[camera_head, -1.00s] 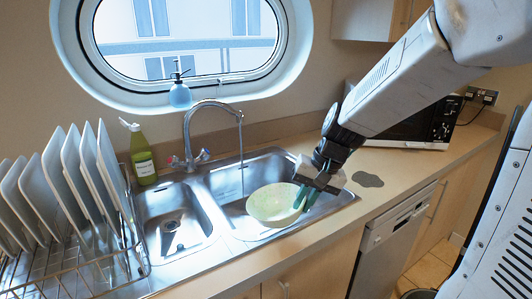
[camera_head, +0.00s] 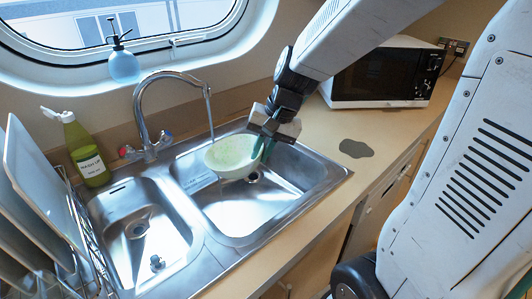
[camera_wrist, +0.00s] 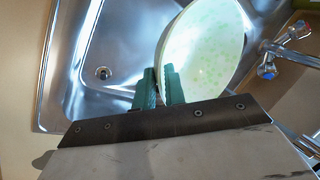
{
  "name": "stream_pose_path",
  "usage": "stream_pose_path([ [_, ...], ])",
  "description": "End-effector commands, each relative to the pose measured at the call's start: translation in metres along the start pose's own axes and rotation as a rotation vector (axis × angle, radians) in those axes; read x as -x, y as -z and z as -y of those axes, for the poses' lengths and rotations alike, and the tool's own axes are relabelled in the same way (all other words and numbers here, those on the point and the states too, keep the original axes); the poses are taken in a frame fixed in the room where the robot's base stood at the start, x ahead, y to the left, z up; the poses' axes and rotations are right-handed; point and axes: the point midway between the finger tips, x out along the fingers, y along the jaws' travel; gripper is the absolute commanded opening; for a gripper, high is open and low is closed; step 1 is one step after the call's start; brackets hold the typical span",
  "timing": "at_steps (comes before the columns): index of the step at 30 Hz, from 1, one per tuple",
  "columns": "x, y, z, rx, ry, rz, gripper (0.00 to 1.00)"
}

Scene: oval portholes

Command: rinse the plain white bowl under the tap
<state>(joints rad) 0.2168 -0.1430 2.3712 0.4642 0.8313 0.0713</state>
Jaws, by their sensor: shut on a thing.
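The bowl (camera_head: 232,157) is whitish with pale green patches inside. It is held tilted over the larger right sink basin (camera_head: 290,180). My gripper (camera_head: 262,148) is shut on its right rim with green fingers. In the wrist view the gripper (camera_wrist: 160,88) pinches the rim of the bowl (camera_wrist: 205,50). The chrome tap (camera_head: 145,110) arches over from the back of the sink, and a thin stream of water (camera_head: 210,115) falls from its spout. The stream comes down at the bowl's far left rim; I cannot tell whether it lands inside.
A green washing-up bottle (camera_head: 86,150) and a rack of white plates (camera_head: 40,185) stand left of the sink. A blue spray bottle (camera_head: 124,65) is on the porthole sill. A microwave (camera_head: 385,75) and a grey patch (camera_head: 356,148) are on the right counter.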

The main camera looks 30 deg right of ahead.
Motion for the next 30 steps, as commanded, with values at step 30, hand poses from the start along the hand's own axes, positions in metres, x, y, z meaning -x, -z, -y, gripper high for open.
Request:
stream_pose_path([
  [30,-0.044,0.098,0.051,0.0,0.001,-0.001,0.0],
])
